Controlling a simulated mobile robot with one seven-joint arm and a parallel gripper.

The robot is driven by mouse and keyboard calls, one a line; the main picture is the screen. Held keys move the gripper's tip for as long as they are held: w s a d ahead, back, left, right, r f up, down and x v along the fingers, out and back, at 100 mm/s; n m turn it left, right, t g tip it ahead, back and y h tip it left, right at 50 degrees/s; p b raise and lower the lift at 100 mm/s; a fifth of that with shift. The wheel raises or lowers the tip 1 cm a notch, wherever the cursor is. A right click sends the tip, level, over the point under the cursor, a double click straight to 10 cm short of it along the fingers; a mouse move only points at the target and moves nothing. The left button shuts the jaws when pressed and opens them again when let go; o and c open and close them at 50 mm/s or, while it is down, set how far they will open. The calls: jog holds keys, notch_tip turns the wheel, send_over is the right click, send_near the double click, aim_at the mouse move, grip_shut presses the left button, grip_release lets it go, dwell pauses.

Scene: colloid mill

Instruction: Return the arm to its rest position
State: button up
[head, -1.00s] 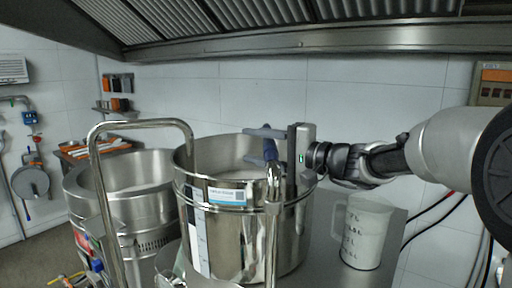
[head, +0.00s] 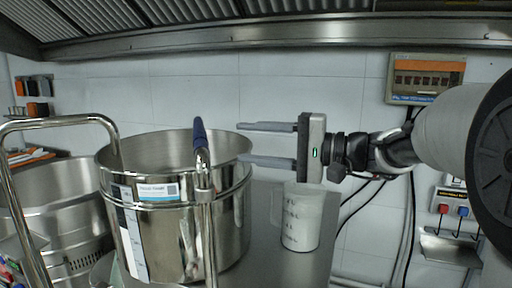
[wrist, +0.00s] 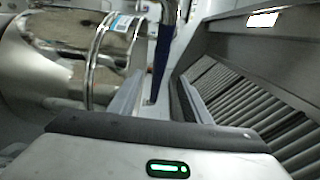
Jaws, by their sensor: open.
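My gripper (head: 240,143) is open, its two grey fingers pointing left beside the right rim of a large steel pot (head: 185,215) in the head view. Nothing shows between the fingers. In the wrist view my gripper's fingers (wrist: 155,98) are spread apart. A blue-handled lever (head: 199,138) rises on a steel rod in front of the pot; the blue handle (wrist: 163,50) appears beyond the fingers in the wrist view. My arm reaches in from the right, roughly level.
A translucent measuring jug (head: 302,217) stands on the steel counter right of the pot, below my gripper. A second steel vessel (head: 50,200) and a bent tube handle (head: 27,200) are at left. A ventilation hood (head: 230,35) hangs above. A control box (head: 427,78) is on the wall.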

jog(key=shift+s+d, duration=0.1)
jog(key=shift+d, duration=0.3)
jog(key=s+d+f+n+g+h+p, duration=0.1)
jog(key=s+d+f+g+h+p, duration=0.1)
jog(key=s+f+h, duration=1.05)
jog(key=s+d+f+n+t+h, duration=0.1)
jog(key=s+d+f+h, duration=0.1)
jog(key=s+d, duration=0.3)
jog(key=s+d+f+n+t+h+p, duration=0.1)
jog(key=s+d+f+h, duration=0.1)
jog(key=s+d, duration=0.3)
jog(key=d, duration=0.4)
jog(key=shift+s+f, duration=0.2)
jog(key=shift+f, duration=0.2)
jog(key=shift+h, duration=0.25)
